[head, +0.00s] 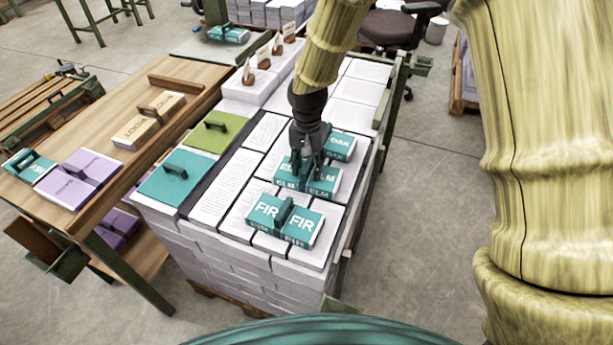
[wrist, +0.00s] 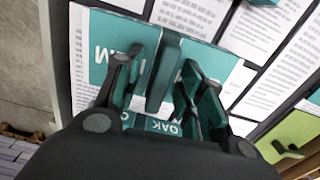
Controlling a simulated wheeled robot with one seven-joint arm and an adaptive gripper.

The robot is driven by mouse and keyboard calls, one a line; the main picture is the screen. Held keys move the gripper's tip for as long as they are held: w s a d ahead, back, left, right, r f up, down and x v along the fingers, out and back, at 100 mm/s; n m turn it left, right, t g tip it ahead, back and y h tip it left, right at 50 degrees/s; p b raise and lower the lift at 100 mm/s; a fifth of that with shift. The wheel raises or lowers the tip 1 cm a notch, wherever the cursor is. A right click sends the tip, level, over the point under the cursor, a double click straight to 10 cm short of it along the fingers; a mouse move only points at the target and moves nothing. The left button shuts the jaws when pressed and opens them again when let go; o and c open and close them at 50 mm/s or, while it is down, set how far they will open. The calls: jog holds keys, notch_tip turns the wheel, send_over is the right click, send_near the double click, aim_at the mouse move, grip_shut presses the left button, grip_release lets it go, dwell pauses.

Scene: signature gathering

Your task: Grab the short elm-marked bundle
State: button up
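The elm-marked bundle (head: 325,186) is a pair of paper blocks with teal covers and a dark green upright handle, lying on the paper stacks between the FIR bundle (head: 268,208) and the OAK bundle (head: 343,141). My gripper (head: 308,170) points down over the elm bundle and hides part of it. In the wrist view, my gripper's fingers (wrist: 160,85) are spread on either side of the elm bundle's handle (wrist: 163,75), with gaps visible on both sides. The elm cover (wrist: 103,55) shows around them.
A teal board (head: 172,180) and a green board (head: 215,132), both with handles, lie left on the same pallet. A wooden table (head: 75,125) at the left holds a purple bundle (head: 85,172) and a tan block (head: 147,122). Small wooden-handled stamps (head: 264,60) stand at the back.

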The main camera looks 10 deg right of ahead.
grip_shut()
jog(key=shift+r, duration=0.1)
